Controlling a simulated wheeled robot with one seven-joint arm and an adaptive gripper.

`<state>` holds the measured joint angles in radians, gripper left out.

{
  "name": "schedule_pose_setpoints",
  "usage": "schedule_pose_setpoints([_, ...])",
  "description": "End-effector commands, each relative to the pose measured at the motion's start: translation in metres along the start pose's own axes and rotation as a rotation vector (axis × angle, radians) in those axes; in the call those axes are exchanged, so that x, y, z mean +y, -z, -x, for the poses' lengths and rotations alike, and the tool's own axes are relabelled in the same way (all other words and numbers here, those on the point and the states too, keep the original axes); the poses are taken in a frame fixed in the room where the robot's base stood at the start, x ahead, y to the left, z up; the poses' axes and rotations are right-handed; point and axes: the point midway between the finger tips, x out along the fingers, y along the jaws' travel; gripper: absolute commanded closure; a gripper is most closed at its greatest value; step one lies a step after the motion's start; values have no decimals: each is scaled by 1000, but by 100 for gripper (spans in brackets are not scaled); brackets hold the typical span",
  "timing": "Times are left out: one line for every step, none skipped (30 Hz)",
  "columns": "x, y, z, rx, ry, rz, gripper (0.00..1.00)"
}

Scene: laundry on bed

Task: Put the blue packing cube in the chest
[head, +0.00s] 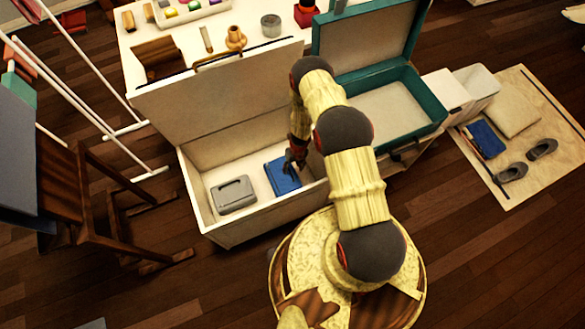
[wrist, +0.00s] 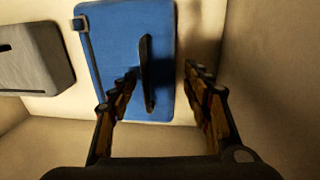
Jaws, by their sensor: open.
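The blue packing cube (head: 281,178) lies flat inside the open white chest (head: 222,232), toward its right part. In the wrist view the cube (wrist: 117,45) shows its dark handle (wrist: 146,75) standing up. My gripper (head: 293,158) reaches down into the chest over the cube. Its two fingers (wrist: 163,78) are open. The handle appears between them, close to the left finger, and is not gripped. I cannot tell whether the left finger touches it. In the head view my arm hides part of the chest's right side.
A grey case (head: 233,195) lies in the chest left of the cube. The chest's raised lid (head: 225,97) stands behind. An open teal case (head: 421,88) is at the right. A wooden chair (head: 85,195) stands left. A mat (head: 545,160) with shoes lies far right.

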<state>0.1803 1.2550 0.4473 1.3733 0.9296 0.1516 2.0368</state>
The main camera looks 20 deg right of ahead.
Motion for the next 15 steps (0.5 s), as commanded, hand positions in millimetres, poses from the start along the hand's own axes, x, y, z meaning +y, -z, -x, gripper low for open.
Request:
schedule_pose_setpoints([0, -2, 13, -3, 1, 0, 51])
schedule_pose_setpoints([0, -2, 19, -3, 1, 0, 51])
schedule_pose_setpoints([0, -2, 28, -3, 1, 0, 51])
schedule_pose_setpoints([0, -2, 34, -3, 0, -1, 51])
schedule_pose_setpoints([0, -2, 41, -3, 1, -1, 51])
schedule_pose_setpoints([0, -2, 50, -3, 1, 0, 51])
schedule_pose_setpoints([0, -2, 57, -3, 1, 0, 51])
schedule_pose_setpoints([0, -2, 63, -4, 1, 0, 51])
schedule_pose_setpoints([0, -2, 70, -3, 1, 0, 51])
schedule_pose_setpoints([0, -2, 76, -2, 1, 0, 51])
schedule_pose_setpoints([0, -2, 81, -3, 1, 0, 51])
schedule_pose_setpoints([0, -2, 88, -3, 0, -1, 51])
schedule_pose_setpoints([0, -1, 92, -2, 0, -1, 51])
schedule_pose_setpoints([0, -1, 96, -2, 0, -1, 51])
schedule_pose_setpoints([0, -1, 100, -2, 0, 0, 51])
